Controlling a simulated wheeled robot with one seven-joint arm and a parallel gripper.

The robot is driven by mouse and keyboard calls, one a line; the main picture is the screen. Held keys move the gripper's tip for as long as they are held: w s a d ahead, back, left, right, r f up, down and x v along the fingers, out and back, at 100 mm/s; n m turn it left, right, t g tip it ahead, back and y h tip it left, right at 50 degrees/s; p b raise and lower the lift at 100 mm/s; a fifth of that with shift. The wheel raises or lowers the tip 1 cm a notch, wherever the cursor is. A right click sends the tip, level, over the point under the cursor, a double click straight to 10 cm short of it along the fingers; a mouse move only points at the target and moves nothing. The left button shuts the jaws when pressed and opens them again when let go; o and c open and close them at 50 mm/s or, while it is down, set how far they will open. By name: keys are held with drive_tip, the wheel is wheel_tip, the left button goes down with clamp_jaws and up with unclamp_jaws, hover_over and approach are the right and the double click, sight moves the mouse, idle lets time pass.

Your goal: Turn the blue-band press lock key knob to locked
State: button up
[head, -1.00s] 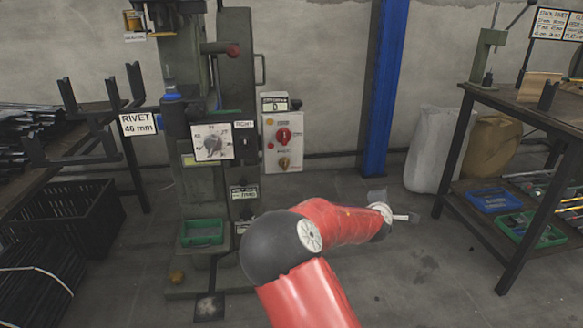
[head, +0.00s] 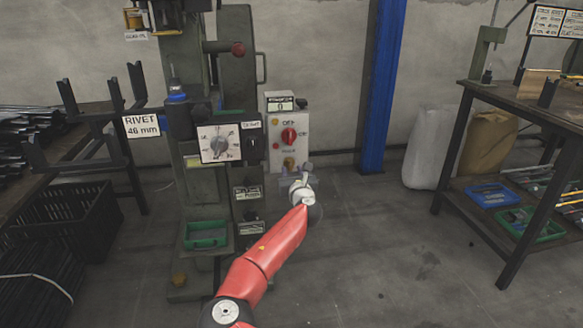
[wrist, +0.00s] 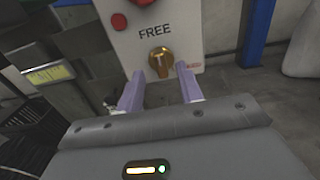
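The blue-band press (head: 190,45) is a green column with a blue ring (head: 177,97). Its pale control box (head: 303,122) stands at its right side. The brass lock key knob (head: 289,164) is low on that box, below a red switch (head: 289,135). In the wrist view the knob (wrist: 160,61) sits under the word FREE, its grip roughly upright. My gripper (head: 297,175) is just below and in front of the knob. In the wrist view its two lilac fingers (wrist: 161,83) are spread, empty, with the knob ahead between their tips, apparently not touched.
A workbench (head: 510,98) with trays beneath stands at the right, near a blue post (head: 383,85). Black crates (head: 80,222) and a rack with a RIVET 46 mm sign (head: 141,125) are at the left. The floor right of my arm is clear.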

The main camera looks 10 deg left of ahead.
sight(290, 165)
drive_tip(key=shift+x, duration=1.45)
clamp_jaws()
